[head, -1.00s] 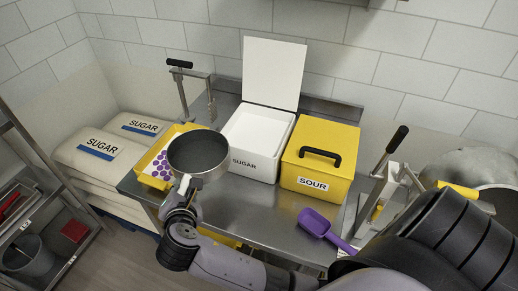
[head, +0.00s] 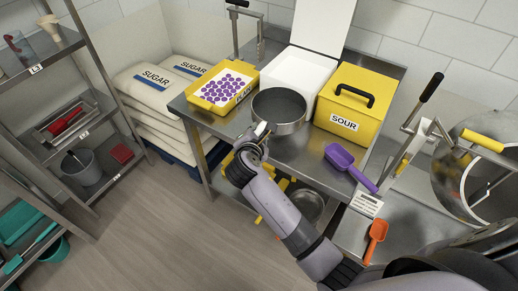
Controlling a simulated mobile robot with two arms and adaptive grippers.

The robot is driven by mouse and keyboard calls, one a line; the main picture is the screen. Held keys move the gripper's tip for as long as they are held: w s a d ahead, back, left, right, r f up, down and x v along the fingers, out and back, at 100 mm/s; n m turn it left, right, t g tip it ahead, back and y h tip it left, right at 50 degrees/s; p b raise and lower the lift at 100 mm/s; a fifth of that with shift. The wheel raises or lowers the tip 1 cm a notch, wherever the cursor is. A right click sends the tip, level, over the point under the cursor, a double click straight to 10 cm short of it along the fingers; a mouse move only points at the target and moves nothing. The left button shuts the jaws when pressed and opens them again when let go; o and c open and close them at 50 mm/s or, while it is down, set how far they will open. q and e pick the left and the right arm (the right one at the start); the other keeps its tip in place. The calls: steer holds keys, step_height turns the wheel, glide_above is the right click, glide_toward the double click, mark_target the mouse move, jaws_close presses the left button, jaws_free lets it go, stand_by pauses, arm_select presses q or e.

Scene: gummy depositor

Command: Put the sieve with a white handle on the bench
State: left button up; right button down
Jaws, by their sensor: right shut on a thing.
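My right gripper (head: 257,138) is shut on the short pale handle of a round metal sieve (head: 279,125), with its open side up and a dark grey inside. The sieve is roughly level over the steel bench (head: 305,153), in front of the open white sugar box (head: 297,68). I cannot tell whether its base touches the bench. The gripper hides most of the handle. My right arm reaches in from the lower right. My left gripper is out of view.
A yellow tray of purple gummies (head: 226,85) is left of the sieve. The yellow SOUR box (head: 356,98) and a purple scoop (head: 345,160) are to its right. A lever press (head: 425,120) and large metal pot (head: 470,180) stand further right. Shelves (head: 65,110) stand left.

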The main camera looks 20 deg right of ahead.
step_height(320, 180, down, 9)
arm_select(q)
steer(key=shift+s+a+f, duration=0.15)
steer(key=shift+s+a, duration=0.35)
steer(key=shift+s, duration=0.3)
arm_select(e)
steer(key=c, duration=1.5)
jaws_free()
steer(key=shift+o, duration=0.2)
arm_select(q)
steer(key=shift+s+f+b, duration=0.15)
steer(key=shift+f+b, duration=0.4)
steer(key=shift+b, duration=0.1)
arm_select(e)
steer(key=v, duration=1.2)
